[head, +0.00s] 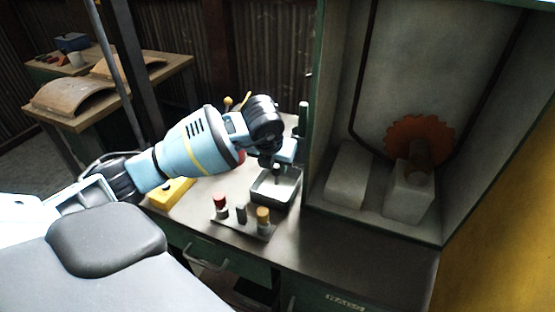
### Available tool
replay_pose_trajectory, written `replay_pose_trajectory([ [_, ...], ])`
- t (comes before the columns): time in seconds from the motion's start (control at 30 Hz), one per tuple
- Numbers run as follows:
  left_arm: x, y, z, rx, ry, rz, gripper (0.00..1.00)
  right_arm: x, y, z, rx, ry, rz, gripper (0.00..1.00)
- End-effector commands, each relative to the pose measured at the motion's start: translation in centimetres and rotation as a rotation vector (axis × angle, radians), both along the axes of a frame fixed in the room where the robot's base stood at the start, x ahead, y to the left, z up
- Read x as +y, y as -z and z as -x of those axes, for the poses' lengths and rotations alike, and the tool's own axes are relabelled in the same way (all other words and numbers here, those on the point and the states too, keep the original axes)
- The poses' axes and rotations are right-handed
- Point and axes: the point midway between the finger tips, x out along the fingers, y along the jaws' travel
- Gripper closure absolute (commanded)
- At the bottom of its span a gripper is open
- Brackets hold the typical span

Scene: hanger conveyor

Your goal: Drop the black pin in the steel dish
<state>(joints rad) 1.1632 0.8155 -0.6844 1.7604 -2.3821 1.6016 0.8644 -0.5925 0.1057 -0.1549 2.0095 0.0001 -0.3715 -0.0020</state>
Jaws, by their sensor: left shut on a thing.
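My left gripper (279,163) is above the steel dish (264,203), pointing down. It is shut on a small dark piece, which looks like the black pin (278,174), and the piece hangs over the inside of the dish. The gripper hides its upper part, and I cannot tell whether its lower end touches the dish floor. The dish is an open rectangular tray on the bench. My right gripper is not in view.
A yellow block (171,193) lies left. A green-edged cabinet (308,150) stands close to the dish's right.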

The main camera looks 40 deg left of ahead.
Motion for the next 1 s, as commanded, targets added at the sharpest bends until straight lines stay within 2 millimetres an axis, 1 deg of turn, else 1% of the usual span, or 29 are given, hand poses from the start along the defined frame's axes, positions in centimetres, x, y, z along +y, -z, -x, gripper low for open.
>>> replay_pose_trajectory([
  [0.07,0.0,0.3,0.0,-0.001,0.000,0.000,0.94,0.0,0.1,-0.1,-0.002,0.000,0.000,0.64],
  [0.33,0.0,0.2,0.0,-0.003,-0.001,0.000,0.94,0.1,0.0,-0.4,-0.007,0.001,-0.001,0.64],
  [0.37,0.0,0.2,0.0,-0.003,-0.001,0.000,0.71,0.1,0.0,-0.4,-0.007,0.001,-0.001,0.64],
  [0.53,0.0,0.2,0.0,-0.002,-0.001,0.001,0.49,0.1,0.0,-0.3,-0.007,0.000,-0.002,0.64],
  [0.83,0.0,0.1,0.0,-0.002,0.000,0.000,0.48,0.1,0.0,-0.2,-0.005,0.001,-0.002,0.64],
  [0.93,-0.1,-0.6,0.3,-0.003,0.000,0.000,0.48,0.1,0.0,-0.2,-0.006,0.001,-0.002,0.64],
  [1.0,-0.2,-1.5,0.6,-0.005,0.001,0.002,0.48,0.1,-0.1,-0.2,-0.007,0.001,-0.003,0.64],
])
